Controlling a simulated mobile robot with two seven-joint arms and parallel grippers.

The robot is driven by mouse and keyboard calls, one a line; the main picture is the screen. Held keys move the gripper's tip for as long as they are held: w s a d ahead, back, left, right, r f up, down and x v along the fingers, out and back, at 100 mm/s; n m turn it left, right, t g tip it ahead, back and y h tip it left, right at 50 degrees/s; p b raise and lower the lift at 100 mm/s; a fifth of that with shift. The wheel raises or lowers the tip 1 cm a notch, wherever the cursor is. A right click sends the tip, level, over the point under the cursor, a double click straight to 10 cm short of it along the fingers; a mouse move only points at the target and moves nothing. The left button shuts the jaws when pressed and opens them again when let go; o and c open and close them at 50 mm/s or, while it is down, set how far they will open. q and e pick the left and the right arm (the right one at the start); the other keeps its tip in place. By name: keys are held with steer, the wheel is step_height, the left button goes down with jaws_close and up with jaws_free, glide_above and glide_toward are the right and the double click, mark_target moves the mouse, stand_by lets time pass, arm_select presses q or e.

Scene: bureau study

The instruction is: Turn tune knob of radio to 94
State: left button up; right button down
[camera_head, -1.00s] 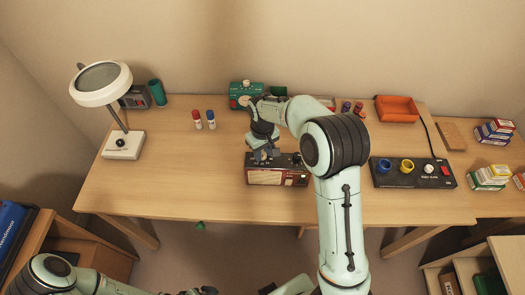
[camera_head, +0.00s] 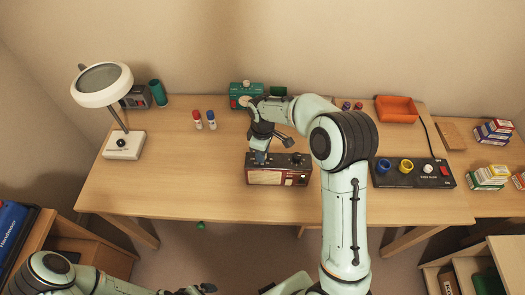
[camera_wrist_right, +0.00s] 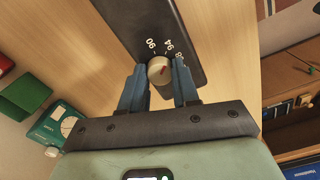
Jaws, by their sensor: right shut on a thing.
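The radio (camera_head: 297,178) is dark with a red and cream front and stands on the desk. My right gripper (camera_head: 261,158) points down at the left part of its top. In the right wrist view the pale tune knob (camera_wrist_right: 159,71) sits between the two blue fingers of the right gripper (camera_wrist_right: 160,82), which is shut on it. The knob has a red mark that leans toward the upper right. The scale beside it shows 90, 94 and a partly hidden number. My left gripper (camera_head: 207,289) is low at the bottom edge; its jaws are too small to read.
A lamp (camera_head: 123,146) stands at the left and a black panel with coloured knobs (camera_head: 413,180) at the right. A teal device (camera_head: 240,101), red and blue markers (camera_head: 198,122) and an orange tray (camera_head: 397,112) are behind. The desk left of the radio is clear.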

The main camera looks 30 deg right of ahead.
stand_by(0.5)
steer(key=c, duration=0.8)
jaws_free()
steer(key=shift+r, duration=0.15)
arm_select(q)
steer(key=shift+w+r+p, duration=0.55)
steer(key=shift+w+r, duration=0.25)
arm_select(e)
step_height(320, 180, up, 13)
steer(key=shift+r, duration=0.1)
